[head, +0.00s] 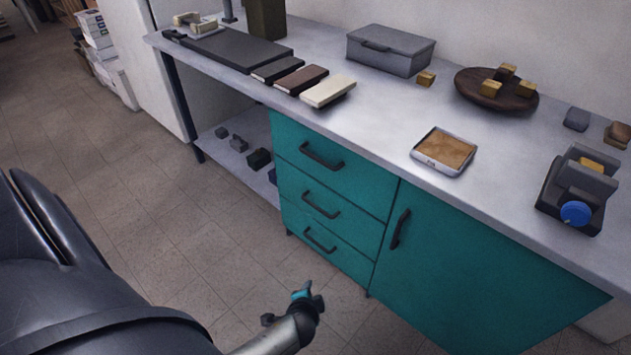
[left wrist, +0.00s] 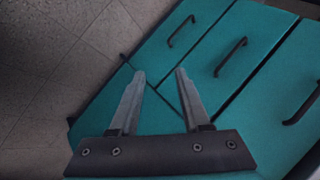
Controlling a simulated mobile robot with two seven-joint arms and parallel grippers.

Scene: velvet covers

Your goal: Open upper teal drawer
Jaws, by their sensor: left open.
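The teal cabinet has three stacked drawers, all shut. The upper teal drawer (head: 348,180) is just under the countertop, with a dark bar handle (head: 320,157). In the left wrist view the upper drawer's handle (left wrist: 303,105) shows at the right edge, partly cut off. My left gripper (head: 304,293) is in front of the cabinet, lower in the picture than the lowest drawer, apart from any handle. In the left wrist view it (left wrist: 158,73) is open, with nothing between its fingers. My right gripper is not in view.
The middle drawer handle (head: 320,205) and lower drawer handle (head: 319,240) stick out below. A teal door (head: 450,265) with an upright handle is to the right. The grey countertop (head: 375,110) holds a tray, a box and several blocks. The floor (head: 150,190) at left is clear.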

